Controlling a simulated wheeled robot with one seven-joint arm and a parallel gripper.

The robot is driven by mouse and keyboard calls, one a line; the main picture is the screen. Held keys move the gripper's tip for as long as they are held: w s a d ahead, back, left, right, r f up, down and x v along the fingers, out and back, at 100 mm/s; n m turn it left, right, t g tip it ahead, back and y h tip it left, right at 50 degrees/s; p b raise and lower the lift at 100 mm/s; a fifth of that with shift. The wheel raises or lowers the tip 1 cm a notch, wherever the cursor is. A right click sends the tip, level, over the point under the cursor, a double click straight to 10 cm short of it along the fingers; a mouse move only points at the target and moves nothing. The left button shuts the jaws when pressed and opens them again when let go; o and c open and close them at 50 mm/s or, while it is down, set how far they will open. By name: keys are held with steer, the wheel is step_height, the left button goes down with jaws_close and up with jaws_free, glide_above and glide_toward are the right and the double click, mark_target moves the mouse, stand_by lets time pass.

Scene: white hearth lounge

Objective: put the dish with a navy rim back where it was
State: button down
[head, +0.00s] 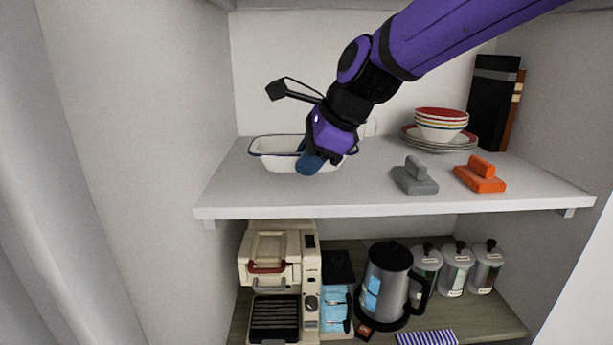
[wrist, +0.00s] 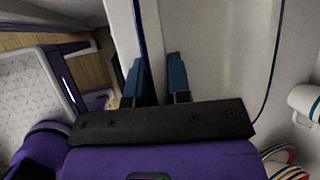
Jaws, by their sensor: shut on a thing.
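The white dish with a navy rim (head: 272,157) is at the left of the upper shelf in the head view. My gripper (head: 309,163) comes down over its front right side and is shut on its wall. In the wrist view my gripper's blue fingers (wrist: 156,82) stand on either side of the rim, and the dish's pale inside (wrist: 215,45) fills the area to the right. The dish looks level. I cannot tell whether its base touches the shelf. My wrist hides part of its right end.
The upper shelf (head: 370,201) also holds a grey block with a handle (head: 414,178), an orange one (head: 480,176), and stacked bowls on plates (head: 440,130). A white mug (wrist: 306,102) shows in the wrist view. The left wall is close to the dish. Appliances stand below.

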steer(key=shift+w+a+f, duration=0.15)
steer(key=shift+w, duration=0.15)
step_height(320, 180, down, 3)
steer(key=shift+f, duration=0.15)
steer(key=c, duration=1.3)
jaws_free()
steer(key=shift+c, duration=0.2)
steer(key=v, duration=1.2)
